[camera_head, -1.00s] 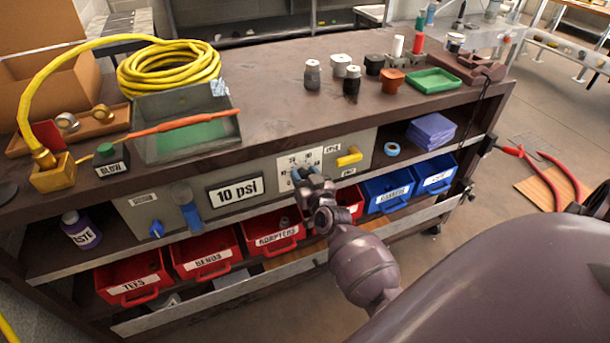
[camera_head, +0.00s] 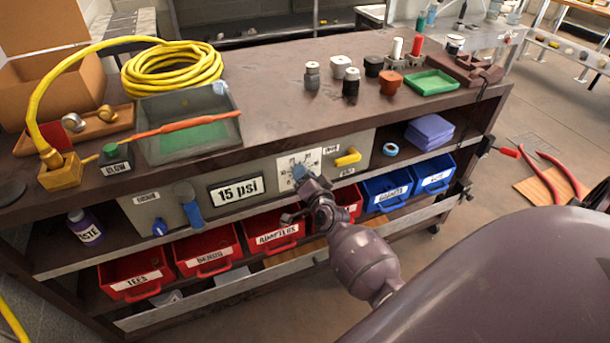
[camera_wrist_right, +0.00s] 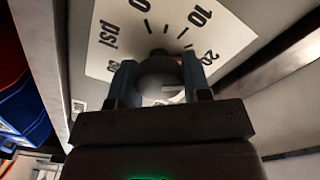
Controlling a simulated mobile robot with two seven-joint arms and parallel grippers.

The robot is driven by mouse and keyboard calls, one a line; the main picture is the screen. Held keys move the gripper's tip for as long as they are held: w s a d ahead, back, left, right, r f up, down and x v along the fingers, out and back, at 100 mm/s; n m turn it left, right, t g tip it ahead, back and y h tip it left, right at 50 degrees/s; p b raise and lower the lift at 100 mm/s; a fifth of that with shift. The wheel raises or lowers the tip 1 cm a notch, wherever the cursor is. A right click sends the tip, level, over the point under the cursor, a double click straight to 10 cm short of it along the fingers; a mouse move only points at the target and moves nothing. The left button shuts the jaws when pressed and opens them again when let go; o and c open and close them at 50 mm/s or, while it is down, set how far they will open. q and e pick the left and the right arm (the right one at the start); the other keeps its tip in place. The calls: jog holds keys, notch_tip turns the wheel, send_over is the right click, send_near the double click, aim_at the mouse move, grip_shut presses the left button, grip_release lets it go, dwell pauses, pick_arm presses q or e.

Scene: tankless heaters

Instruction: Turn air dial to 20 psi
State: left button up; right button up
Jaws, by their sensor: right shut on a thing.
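The air dial's white plate (camera_head: 314,158) is on the grey front panel of the bench. In the right wrist view, its plate (camera_wrist_right: 220,32) shows the marks 0, 10, 20 and "psi". The dark round knob (camera_wrist_right: 160,72) sits between the blue fingers of my right gripper (camera_wrist_right: 160,88), which is shut on it. In the head view my right gripper (camera_head: 302,178) is at the dial and hides most of the knob. The pressure sign (camera_head: 237,191) left of the dial reads 15 psi. My left gripper is not in view.
A yellow handle (camera_head: 347,157) is just right of the dial. Blue handles (camera_head: 193,214) are on the panel's left part. Red bins (camera_head: 275,232) and blue bins (camera_head: 387,190) stand on the shelf below. A yellow hose (camera_head: 172,68) lies coiled on the bench top.

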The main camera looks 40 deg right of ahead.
jog(key=shift+m, duration=0.6)
jog(key=o, duration=0.9)
jog(key=shift+c, duration=0.2)
jog(key=p+v, duration=0.1)
jog(key=v, duration=0.9)
jog(key=shift+s, duration=0.35)
jog(key=shift+a, duration=0.2)
